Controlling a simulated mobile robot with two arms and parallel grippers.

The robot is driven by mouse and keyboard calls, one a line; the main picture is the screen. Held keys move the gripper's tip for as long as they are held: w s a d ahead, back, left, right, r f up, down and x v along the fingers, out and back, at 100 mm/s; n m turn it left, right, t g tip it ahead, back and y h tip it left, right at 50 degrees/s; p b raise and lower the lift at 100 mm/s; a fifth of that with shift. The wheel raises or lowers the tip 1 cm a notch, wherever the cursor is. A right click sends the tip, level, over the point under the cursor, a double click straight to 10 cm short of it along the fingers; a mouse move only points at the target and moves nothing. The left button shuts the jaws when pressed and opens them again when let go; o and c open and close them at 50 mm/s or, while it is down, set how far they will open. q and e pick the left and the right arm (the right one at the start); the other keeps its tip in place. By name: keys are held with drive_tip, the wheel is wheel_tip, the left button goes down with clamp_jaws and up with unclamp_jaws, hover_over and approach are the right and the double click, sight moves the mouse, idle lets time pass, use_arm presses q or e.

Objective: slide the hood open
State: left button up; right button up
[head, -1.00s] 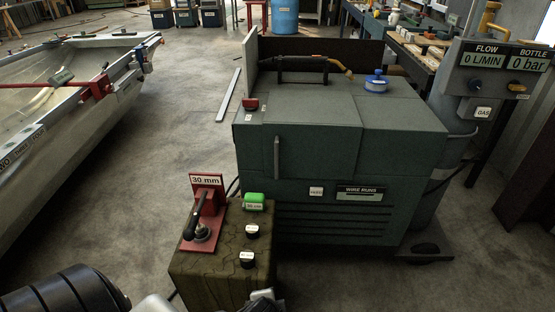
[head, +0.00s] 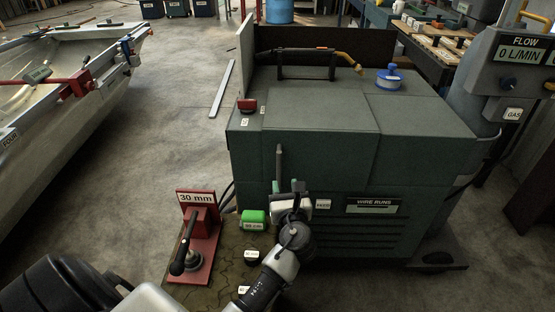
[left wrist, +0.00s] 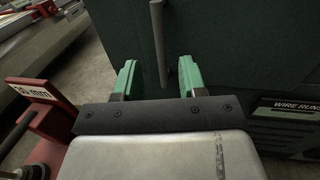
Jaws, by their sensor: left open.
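The hood (head: 320,125) is the dark green cover section on top of the machine, its front face carrying an upright grey bar handle (head: 279,160). My left gripper (head: 287,187) is in front of the machine, at the lower end of this handle. In the left wrist view, the green fingers of the left gripper (left wrist: 157,76) are open. The handle (left wrist: 158,42) stands upright between them in the picture, its lower end in the gap. I cannot tell how deep it sits between the fingers. My right gripper is not in view.
A torch (head: 310,52) on a rack and a blue pot (head: 389,77) sit on the machine top. A gas bottle panel (head: 515,70) is at right.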

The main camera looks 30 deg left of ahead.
sight(280, 166)
use_arm(q)
drive_tip(key=b+x, duration=0.1)
drive_tip(key=x, duration=0.7)
drive_tip(key=shift+w+a, duration=0.15)
drive_tip(key=shift+a, duration=0.05)
drive_tip(key=shift+w+a, duration=0.5)
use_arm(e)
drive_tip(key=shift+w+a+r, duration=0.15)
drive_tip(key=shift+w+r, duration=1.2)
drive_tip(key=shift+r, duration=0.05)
use_arm(q)
clamp_jaws()
